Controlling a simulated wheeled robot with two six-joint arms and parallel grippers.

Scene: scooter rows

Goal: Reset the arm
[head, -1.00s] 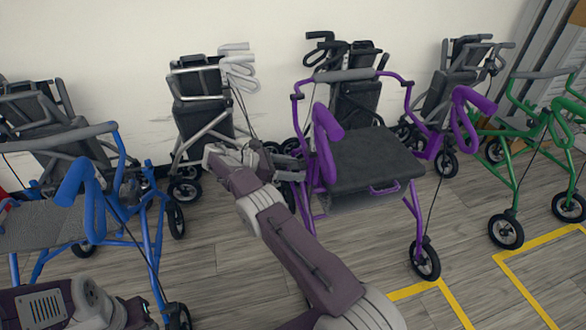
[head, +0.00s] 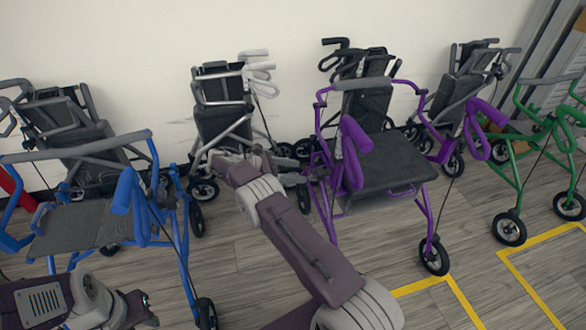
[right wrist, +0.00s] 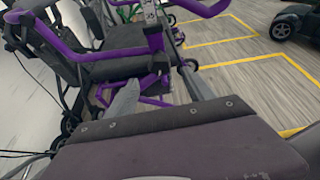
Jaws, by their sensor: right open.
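My right arm reaches up from the bottom middle of the head view. Its gripper (head: 297,171) points to the right, just left of the purple rollator (head: 385,165). In the right wrist view the two grey fingers (right wrist: 160,95) stand apart with nothing held between them. The purple frame lies behind the fingers there; I cannot tell whether they touch it. My left arm shows at the bottom left of the head view, in front of the blue rollator (head: 85,225). Its gripper is not clear there.
A white-handled folded rollator (head: 222,110) and other dark ones stand along the wall. A green rollator (head: 520,150) is at the right. Yellow floor lines (head: 510,265) mark the open floor at the lower right. A dark vehicle (right wrist: 298,20) shows in the right wrist view.

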